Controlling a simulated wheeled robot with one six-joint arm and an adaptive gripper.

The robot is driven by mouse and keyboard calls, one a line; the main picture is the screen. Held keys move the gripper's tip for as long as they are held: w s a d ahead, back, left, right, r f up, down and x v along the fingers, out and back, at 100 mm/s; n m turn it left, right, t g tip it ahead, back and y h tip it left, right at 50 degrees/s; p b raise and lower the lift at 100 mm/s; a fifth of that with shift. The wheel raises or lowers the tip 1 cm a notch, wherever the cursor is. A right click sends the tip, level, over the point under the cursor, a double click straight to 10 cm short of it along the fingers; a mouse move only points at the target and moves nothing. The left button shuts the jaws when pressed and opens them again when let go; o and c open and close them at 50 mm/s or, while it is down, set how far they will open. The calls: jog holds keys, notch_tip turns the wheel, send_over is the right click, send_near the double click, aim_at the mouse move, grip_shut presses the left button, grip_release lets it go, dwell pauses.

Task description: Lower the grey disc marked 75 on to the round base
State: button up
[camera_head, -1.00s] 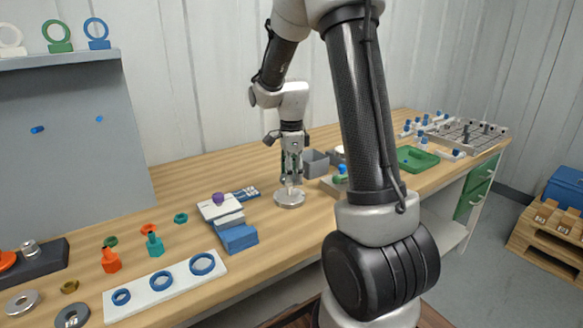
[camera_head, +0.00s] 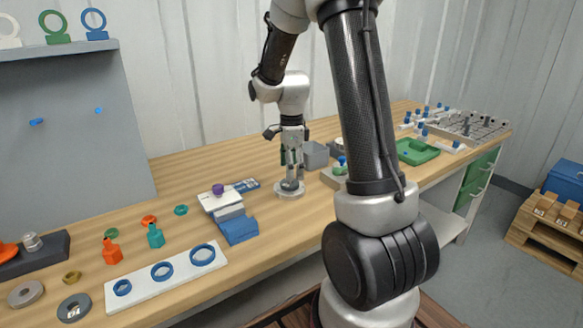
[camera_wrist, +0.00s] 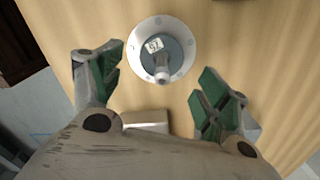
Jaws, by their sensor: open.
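The round base (camera_head: 289,194) is a pale metal ring-shaped flange on the bench, and it also shows in the wrist view (camera_wrist: 136,50). The grey disc (camera_wrist: 178,50) lies over the middle of the base, with a small white label that reads upside down and a short upright metal knob. In the head view the disc (camera_head: 290,185) is small and dark; whether it sits fully flat is hard to tell. My gripper (camera_wrist: 160,85) is open, its green-padded fingers apart and clear of the knob. In the head view my gripper (camera_head: 291,162) is just above the disc.
A blue block stack (camera_head: 239,229) with pale plates stands left of the base. A grey bin (camera_head: 315,154) is behind it to the right, and a green tray (camera_head: 418,151) lies farther right. A white board with blue rings (camera_head: 140,287) is at front left. Bench behind is clear.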

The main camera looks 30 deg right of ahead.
notch_tip(320, 180, up, 12)
dwell(0.4)
dwell(0.5)
jog(key=s+a+r+n+t, duration=0.2)
jog(key=s+a+n, duration=0.1)
jog(key=s+n, duration=0.8)
jog(key=s+a+r+n+t, duration=0.2)
jog(key=s+r+n, duration=0.1)
jog(key=s+n, duration=0.8)
jog(key=shift+s+a, duration=0.4)
jog(key=shift+s, duration=0.3)
